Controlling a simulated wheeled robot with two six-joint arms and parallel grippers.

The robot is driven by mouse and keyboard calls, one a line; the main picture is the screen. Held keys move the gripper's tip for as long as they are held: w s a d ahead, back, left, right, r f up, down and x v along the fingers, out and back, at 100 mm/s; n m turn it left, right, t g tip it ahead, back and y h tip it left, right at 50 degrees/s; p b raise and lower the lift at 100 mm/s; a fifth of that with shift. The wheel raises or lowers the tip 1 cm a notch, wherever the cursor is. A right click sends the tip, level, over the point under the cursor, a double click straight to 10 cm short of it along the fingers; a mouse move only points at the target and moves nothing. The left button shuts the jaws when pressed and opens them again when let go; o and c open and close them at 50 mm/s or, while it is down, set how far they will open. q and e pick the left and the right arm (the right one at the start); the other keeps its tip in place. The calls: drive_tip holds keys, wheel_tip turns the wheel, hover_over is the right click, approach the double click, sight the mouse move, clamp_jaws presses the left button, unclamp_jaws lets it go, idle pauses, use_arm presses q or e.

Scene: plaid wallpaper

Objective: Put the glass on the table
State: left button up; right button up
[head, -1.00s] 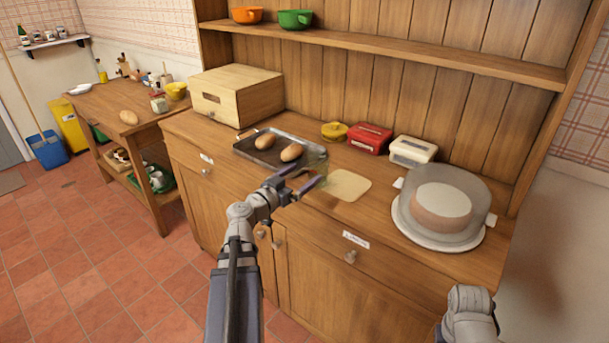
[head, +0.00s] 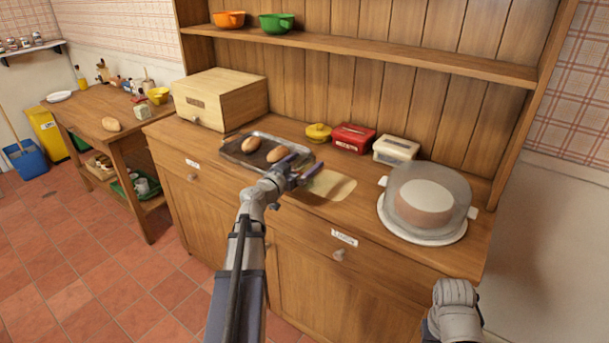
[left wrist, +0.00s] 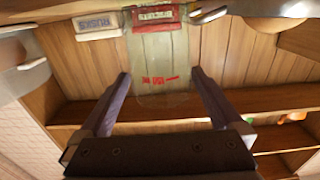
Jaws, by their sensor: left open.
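The glass (left wrist: 162,75) is clear and faintly green, with red marks on its side. In the left wrist view it shows between the two fingers of my left gripper (left wrist: 160,82). These fingers are apart, and I cannot tell whether either touches the glass. In the head view my left gripper (head: 302,172) is low over the sideboard, by the right end of the baking tray; the glass is hard to make out there. The wooden table (head: 84,119) stands at the left.
The sideboard (head: 345,215) holds a bread box (head: 222,98), a baking tray (head: 232,158) with loaves, a yellow pot (head: 318,134), a red tin (head: 353,138), a white tin (head: 396,150) and a covered cake (head: 424,203).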

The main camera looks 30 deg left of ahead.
sight(310, 156)
use_arm(q)
drive_tip(key=w, duration=0.3)
drive_tip(key=shift+w+f, duration=0.1)
drive_tip(key=shift+w, duration=0.3)
drive_tip(key=shift+s, duration=0.1)
drive_tip(key=shift+c, duration=0.4)
drive_tip(key=c, duration=1.4)
wheel_tip(310, 156, up, 16)
drive_tip(key=p, duration=1.5)
drive_tip(key=shift+f+p, duration=0.15)
drive_tip(key=shift+p, duration=0.15)
